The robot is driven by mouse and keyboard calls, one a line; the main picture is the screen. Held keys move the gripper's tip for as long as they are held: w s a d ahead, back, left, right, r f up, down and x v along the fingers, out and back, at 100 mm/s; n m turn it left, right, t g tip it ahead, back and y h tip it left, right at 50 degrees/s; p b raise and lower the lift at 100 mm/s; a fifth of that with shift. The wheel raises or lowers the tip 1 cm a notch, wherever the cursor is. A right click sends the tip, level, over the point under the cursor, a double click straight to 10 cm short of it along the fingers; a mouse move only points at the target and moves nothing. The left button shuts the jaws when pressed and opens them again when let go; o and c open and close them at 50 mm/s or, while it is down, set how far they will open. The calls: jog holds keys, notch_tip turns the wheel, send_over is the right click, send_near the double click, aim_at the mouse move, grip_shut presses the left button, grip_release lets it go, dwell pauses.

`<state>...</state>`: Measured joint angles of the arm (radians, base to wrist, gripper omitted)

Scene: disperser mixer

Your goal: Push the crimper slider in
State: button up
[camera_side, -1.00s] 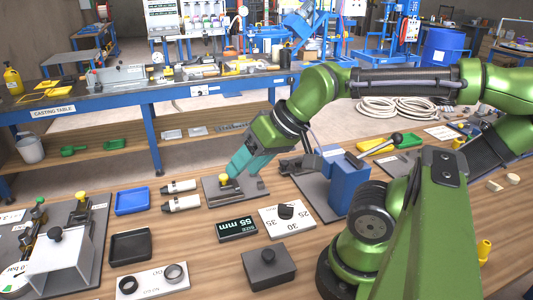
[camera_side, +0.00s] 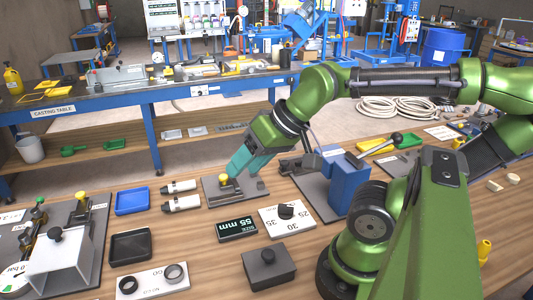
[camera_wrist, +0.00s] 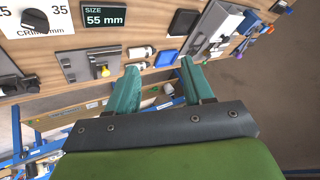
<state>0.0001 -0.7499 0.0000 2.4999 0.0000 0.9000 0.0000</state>
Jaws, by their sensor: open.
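A small grey slider plate (camera_side: 236,189) with a yellow knob (camera_side: 225,178) lies on the wooden bench in the side view, which I take to be the crimper slider. My gripper (camera_side: 237,167) is at the far side of the knob, low over the plate. The side view does not show whether they touch. In the wrist view my gripper (camera_wrist: 158,68) is open, with nothing between its two teal fingers. There the yellow knob (camera_wrist: 103,71) is left of the left finger, outside the gap, with its plate (camera_wrist: 84,66) around it.
A black "55 mm" display (camera_side: 237,229) and a dial card (camera_side: 288,219) lie in front of the plate. Two white-and-black cylinders (camera_side: 180,195) and a blue tray (camera_side: 132,201) are to its left. A blue block machine (camera_side: 348,186) stands to the right.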

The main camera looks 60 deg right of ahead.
jog(key=shift+c, duration=0.3)
